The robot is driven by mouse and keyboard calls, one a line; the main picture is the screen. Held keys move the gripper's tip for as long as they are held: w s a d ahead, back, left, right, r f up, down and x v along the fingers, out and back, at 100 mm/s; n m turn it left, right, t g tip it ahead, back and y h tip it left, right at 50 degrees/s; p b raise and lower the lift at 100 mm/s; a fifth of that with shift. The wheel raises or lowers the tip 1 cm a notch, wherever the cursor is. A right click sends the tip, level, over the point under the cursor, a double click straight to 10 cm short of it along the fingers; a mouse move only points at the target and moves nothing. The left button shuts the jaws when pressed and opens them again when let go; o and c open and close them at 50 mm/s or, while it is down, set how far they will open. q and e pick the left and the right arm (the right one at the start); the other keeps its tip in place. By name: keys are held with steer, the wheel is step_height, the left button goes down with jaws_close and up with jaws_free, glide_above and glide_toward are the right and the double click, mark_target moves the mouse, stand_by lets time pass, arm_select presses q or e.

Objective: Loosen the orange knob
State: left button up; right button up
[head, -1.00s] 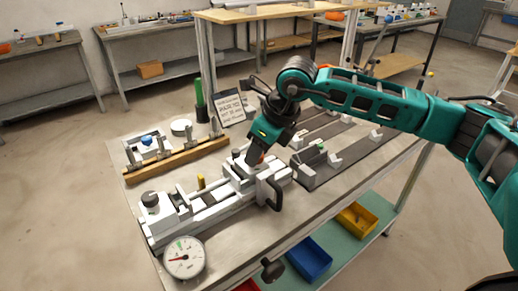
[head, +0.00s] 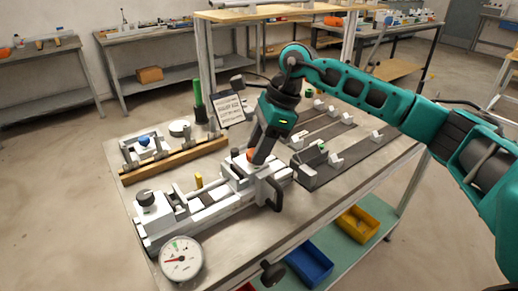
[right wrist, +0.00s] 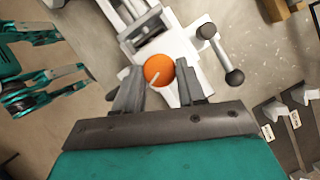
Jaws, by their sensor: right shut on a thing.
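The orange knob (right wrist: 158,70) sits between the two fingers of my right gripper (right wrist: 159,80) in the right wrist view. A pale mark runs across its lower part. In the head view a bit of the orange knob (head: 252,154) shows on the white clamp fixture (head: 238,175), mostly hidden behind my right gripper (head: 257,160). My right gripper reaches down from the upper right, tilted, and is shut on the knob. My left gripper is not seen in the head view.
A black handle (head: 275,194) stands close to the right gripper. A round dial (head: 181,258) is at the bench's front left, and a black knob (head: 145,198) on the fixture's left end. A sign (head: 230,108) stands behind.

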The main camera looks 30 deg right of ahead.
steer(key=n+g, duration=0.1)
steer(key=n, duration=0.1)
steer(key=shift+w+n, duration=0.15)
steer(key=shift+n, duration=0.25)
steer(key=n+g+b, duration=0.1)
steer(key=n, duration=0.2)
steer(key=shift+w+n, duration=0.15)
steer(key=shift+n, duration=0.15)
steer(key=n+g, duration=0.1)
steer(key=n, duration=0.1)
steer(key=n+g+h+b, duration=0.1)
steer(key=n, duration=0.2)
steer(key=shift+w+a+n, duration=0.1)
steer(key=shift+w+n, duration=0.1)
steer(key=shift+n, duration=0.4)
steer(key=o, duration=1.1)
steer(key=shift+c, duration=0.2)
steer(key=shift+r, duration=0.1)
